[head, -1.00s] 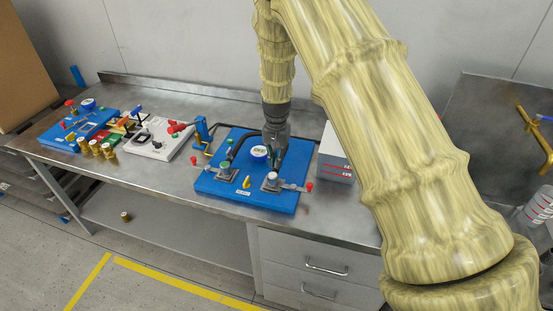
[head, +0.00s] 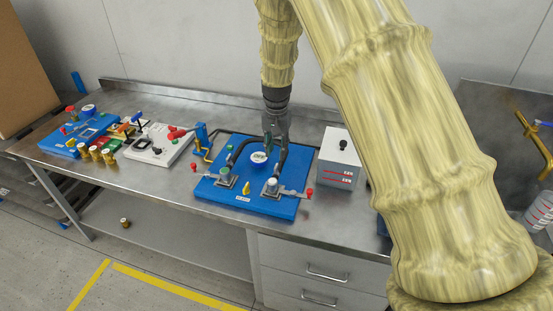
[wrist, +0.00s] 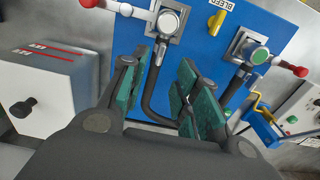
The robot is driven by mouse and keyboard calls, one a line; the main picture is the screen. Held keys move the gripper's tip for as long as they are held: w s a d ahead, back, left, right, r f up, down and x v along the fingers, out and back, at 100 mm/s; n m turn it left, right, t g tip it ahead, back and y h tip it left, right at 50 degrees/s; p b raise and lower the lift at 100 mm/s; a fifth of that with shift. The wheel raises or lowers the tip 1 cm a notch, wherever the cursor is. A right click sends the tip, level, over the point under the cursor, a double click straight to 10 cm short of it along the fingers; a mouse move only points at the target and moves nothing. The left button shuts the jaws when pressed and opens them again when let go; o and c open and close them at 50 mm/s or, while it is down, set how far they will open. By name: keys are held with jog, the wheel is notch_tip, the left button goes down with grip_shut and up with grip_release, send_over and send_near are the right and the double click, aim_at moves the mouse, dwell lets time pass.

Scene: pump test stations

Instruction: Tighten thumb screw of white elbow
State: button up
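The white-capped elbow (head: 272,184) stands on the blue board (head: 208,190), at its front right, with a black hose running back from it. It also shows in the wrist view (wrist: 169,21), at the top, beyond my fingertips. I cannot make out its thumb screw. My gripper (head: 274,147) is over the back part of the board, behind the elbow and apart from it. In the wrist view my gripper (wrist: 163,68) is open, its green-padded fingers spread. The black hose (wrist: 150,95) shows between and below them; I cannot tell whether they touch it.
A green-capped elbow (head: 224,171) stands on the board's left. Red-knobbed levers (head: 309,193) stick out at the sides, and a yellow valve (head: 246,187) is in front. A grey box (head: 340,160) stands close on the right. Other test boards (head: 155,145) fill the left bench.

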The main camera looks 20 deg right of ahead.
jog(key=shift+r, duration=2.4)
jog(key=shift+d, duration=0.1)
